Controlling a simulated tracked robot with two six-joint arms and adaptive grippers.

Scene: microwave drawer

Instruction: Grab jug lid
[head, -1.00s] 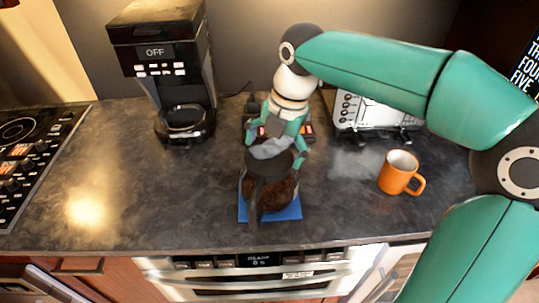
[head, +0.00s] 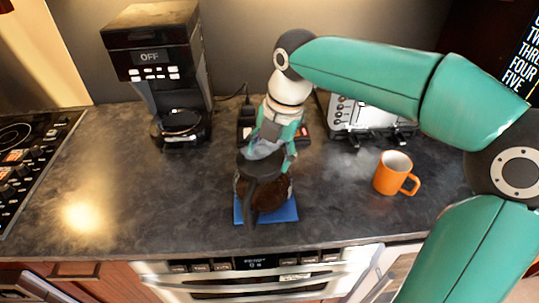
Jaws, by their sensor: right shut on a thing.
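A glass jug (head: 276,193) with dark brown contents stands on a blue mat (head: 285,213) near the counter's front edge. Its black handle (head: 251,203) points towards me. The dark jug lid (head: 257,165) is at the top of the jug, partly hidden by my right gripper. My right gripper (head: 271,153) reaches down from above and is shut on the lid. I cannot tell whether the lid is clear of the jug's rim. My left gripper is not in view.
An orange mug (head: 396,174) stands to the right, with free counter between it and the jug. A coffee maker (head: 160,75) stands at the back left, a toaster (head: 360,115) at the back right. A dark scale-like device (head: 246,128) sits behind my gripper. A stove (head: 25,150) is at far left.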

